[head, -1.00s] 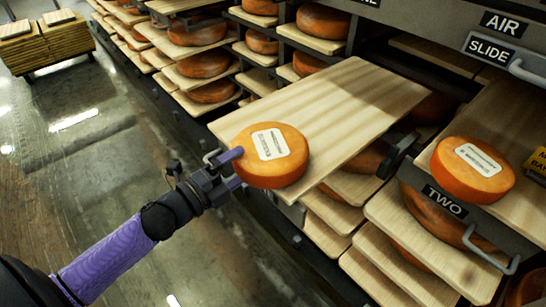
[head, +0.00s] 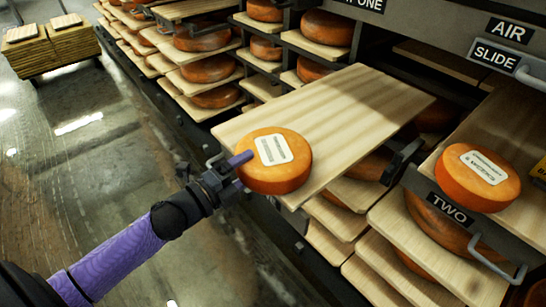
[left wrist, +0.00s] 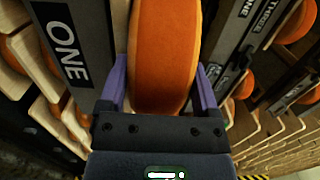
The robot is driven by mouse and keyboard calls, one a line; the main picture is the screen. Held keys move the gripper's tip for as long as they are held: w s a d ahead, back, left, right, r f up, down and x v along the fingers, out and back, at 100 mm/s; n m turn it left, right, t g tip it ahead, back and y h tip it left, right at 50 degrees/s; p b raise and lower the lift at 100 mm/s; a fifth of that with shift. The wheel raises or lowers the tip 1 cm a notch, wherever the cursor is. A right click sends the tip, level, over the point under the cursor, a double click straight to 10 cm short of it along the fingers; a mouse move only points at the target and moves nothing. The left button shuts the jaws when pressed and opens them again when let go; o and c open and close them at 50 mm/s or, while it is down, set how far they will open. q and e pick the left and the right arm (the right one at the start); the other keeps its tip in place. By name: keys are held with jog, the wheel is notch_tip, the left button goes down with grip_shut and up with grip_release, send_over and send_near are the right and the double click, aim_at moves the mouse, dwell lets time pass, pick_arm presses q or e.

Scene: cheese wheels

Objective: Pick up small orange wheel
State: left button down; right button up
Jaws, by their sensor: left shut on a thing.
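A small orange cheese wheel (head: 276,172) with a white label sits at the near left corner of a pulled-out wooden board (head: 335,115) in the head view. My left gripper (head: 240,170) is at the wheel's left side, with its purple fingers around its edge. In the left wrist view the wheel (left wrist: 163,55) stands between the two purple fingers of my left gripper (left wrist: 162,92), which is shut on it. Whether the wheel's underside touches the board cannot be told. My right gripper is not in view.
Another labelled orange wheel (head: 478,178) sits at the right, above the sign TWO (head: 450,208). Racks of boards with cheese wheels fill the back and lower right. A stack of boards (head: 50,45) stands at the far left. The floor at left is clear.

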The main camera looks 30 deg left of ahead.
pick_arm(q)
jog(key=shift+r, duration=0.15)
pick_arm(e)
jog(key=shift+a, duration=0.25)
pick_arm(q)
notch_tip(320, 180, up, 10)
jog(key=p, duration=0.6)
jog(key=shift+f, duration=0.2)
jog(key=shift+r, duration=0.2)
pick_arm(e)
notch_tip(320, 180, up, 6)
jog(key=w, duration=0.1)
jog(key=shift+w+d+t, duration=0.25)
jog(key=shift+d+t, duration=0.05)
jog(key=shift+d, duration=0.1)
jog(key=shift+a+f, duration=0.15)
